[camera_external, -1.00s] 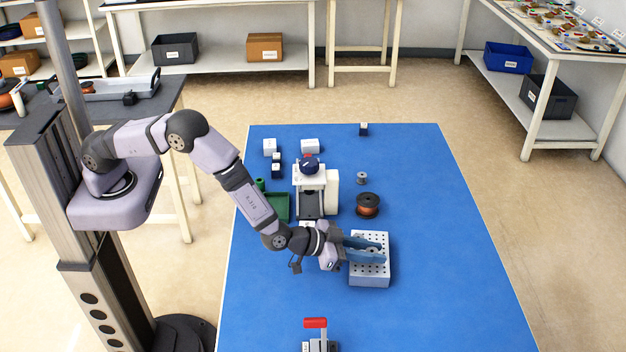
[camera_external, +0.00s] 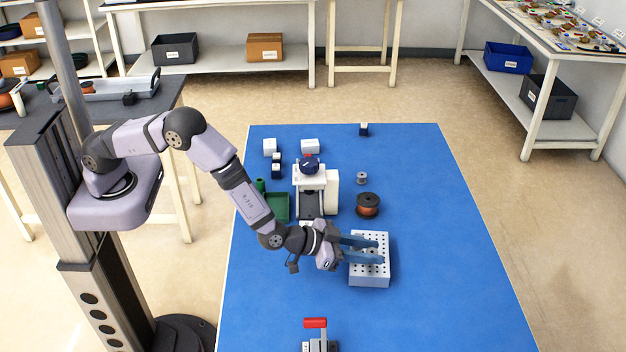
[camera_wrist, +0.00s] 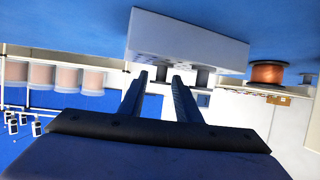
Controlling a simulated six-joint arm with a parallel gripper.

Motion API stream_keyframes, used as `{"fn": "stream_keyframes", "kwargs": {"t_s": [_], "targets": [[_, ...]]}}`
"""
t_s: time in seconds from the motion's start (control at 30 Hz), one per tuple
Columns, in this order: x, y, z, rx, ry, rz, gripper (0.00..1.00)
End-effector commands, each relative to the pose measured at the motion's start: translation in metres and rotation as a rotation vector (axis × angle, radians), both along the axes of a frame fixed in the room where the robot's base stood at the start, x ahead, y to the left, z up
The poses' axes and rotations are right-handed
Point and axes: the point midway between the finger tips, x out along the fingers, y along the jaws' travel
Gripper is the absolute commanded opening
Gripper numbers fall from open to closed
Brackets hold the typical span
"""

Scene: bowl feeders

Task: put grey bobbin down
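The white perforated block (camera_external: 369,281) stands on the blue table, and its side shows at the top of the wrist view (camera_wrist: 190,35). My gripper (camera_external: 380,252) reaches over its top from the left, fingers level. In the wrist view the two fingers (camera_wrist: 160,76) are apart, with a gap between them. A small dark grey piece, likely the grey bobbin (camera_wrist: 160,74), shows against the block between the fingertips, partly hidden. Another dark grey piece (camera_wrist: 203,77) is on the block beside the right finger. A separate small grey bobbin (camera_external: 362,178) stands farther back on the table.
A copper-wound spool (camera_external: 368,205) stands behind the block. A white device with a dark blue knob (camera_external: 309,165) and a green tray (camera_external: 278,207) are to the left. A red-handled clamp (camera_external: 316,323) is at the front. The table's right side is clear.

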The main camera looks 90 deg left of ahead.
Motion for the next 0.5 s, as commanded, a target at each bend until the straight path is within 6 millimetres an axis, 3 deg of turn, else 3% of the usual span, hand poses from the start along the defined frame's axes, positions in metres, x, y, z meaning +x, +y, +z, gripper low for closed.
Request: {"fn": "stream_keyframes", "kwargs": {"t_s": [0.5], "targets": [[-0.07, -0.01, 0.028, 0.0, -0.001, -0.002, 0.31]]}}
